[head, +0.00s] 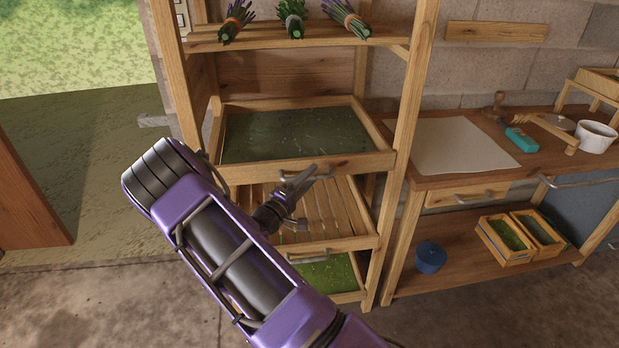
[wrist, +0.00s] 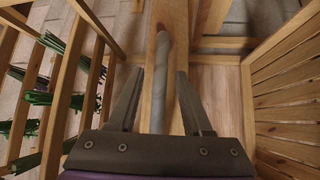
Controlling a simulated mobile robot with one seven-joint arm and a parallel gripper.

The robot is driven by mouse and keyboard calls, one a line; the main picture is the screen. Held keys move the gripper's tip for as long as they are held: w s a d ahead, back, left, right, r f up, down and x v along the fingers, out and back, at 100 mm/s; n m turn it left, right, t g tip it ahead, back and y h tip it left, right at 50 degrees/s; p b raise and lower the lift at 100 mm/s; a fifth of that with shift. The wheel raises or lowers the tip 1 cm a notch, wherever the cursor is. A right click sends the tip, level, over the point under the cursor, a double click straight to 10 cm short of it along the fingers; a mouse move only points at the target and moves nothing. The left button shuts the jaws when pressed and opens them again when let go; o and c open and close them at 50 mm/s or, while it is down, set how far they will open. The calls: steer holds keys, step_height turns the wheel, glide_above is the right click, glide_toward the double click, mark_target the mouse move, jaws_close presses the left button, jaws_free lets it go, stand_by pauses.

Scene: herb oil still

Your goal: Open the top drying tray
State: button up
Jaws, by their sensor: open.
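The top drying tray (head: 345,163) is a wooden frame with a dark green mesh in the rack, with a grey bar handle (head: 343,172) on its front rail.
A slatted tray (head: 345,210) and a lower tray with green herbs (head: 335,272) sit below. Herb bundles (head: 292,18) lie on the shelf above. A workbench (head: 440,175) stands at the right, close to the rack post (head: 408,120). Open floor (head: 90,295) lies at the left.

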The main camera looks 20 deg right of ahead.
steer(key=shift+d, duration=0.15)
jaws_close()
stand_by(1.4)
